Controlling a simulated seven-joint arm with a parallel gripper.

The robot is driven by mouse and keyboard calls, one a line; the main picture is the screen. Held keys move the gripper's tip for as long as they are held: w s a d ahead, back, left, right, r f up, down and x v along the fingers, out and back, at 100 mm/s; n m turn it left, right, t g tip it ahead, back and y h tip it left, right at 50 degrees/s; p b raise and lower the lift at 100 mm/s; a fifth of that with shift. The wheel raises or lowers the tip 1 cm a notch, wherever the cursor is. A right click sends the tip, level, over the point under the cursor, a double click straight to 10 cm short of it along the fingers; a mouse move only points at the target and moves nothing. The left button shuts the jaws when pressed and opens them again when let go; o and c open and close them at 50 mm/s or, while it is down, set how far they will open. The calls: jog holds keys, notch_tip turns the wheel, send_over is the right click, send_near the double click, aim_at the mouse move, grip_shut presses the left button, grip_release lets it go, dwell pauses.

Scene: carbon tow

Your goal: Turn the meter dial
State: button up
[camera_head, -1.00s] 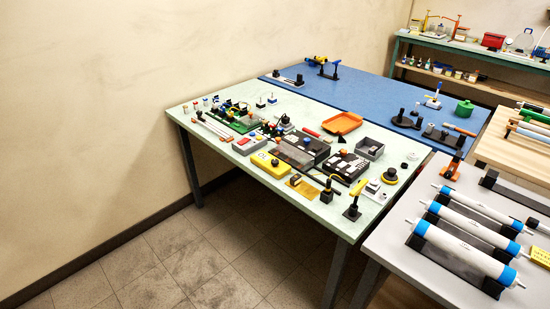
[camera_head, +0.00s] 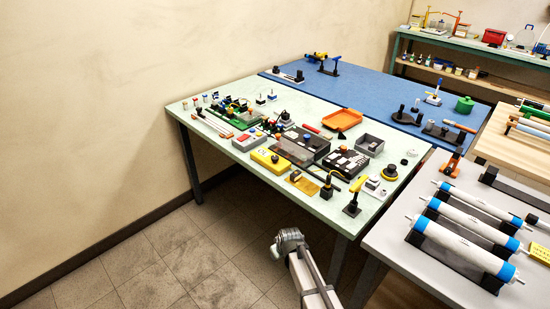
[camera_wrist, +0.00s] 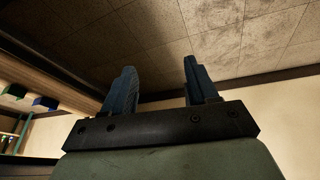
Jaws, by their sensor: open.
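A yellow box-shaped device (camera_head: 271,161) lies near the front edge of the pale green table in the head view. It looks like the meter, with a small dark spot on its face, but its dial is too small to make out. In the wrist view my gripper (camera_wrist: 160,85) has its two blue-grey fingers apart with nothing between them. The meter does not show in that view. In the head view a grey part of my arm (camera_head: 305,275) rises from the bottom edge, in front of the table and apart from it; the fingers cannot be made out there.
The pale green table (camera_head: 222,160) is crowded. Near the yellow device are a black knob on a yellow plate (camera_head: 296,176), a dark tray (camera_head: 290,150) and a yellow-handled stand (camera_head: 354,198). A grey table (camera_head: 385,240) with white-and-blue cylinders stands at right. Open floor lies left of my arm.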

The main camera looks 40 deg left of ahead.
jog(key=a+r+n, duration=0.2)
jog(key=a+r, duration=1.6)
jog(key=a, duration=0.3)
jog(key=m+g+h, duration=0.2)
jog(key=m+h, duration=0.1)
jog(key=h, duration=0.1)
send_near(275, 157)
notch_tip(275, 157, down, 8)
jog(key=shift+f, duration=0.15)
jog(key=c, duration=1.1)
